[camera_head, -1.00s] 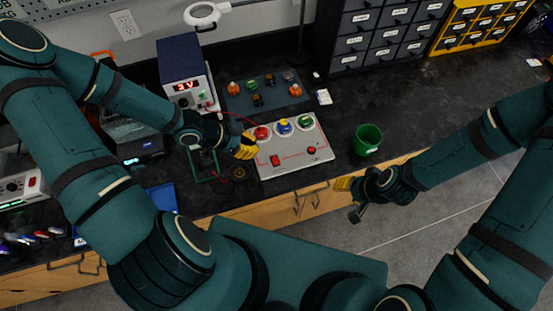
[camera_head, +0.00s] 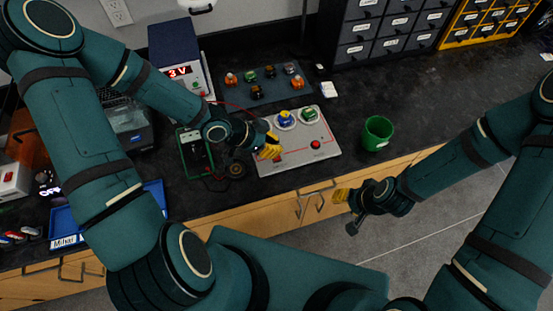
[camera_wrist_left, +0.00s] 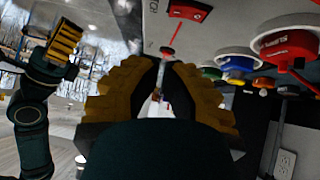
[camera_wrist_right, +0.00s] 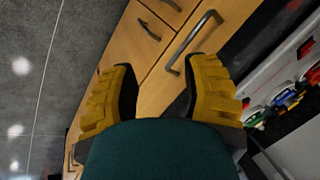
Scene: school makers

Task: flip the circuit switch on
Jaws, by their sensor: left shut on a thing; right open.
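The grey circuit board (camera_head: 325,153) lies on the dark counter, with a red button (camera_head: 315,144) on its right side. The red circuit switch (camera_wrist_left: 187,10) shows at the top of the left wrist view, just past my fingertips. In the head view my left gripper (camera_head: 272,149) covers most of the switch's place. My left gripper's fingers are drawn together, pointing at the board near the switch; what is between the tips cannot be made out. My right gripper (camera_wrist_right: 160,85) is open and empty, in front of the counter's wooden drawers, away from the board.
A green cup (camera_head: 377,133) stands right of the board. A power supply (camera_head: 182,72) reading 3 V and a parts mat (camera_head: 262,97) are behind.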

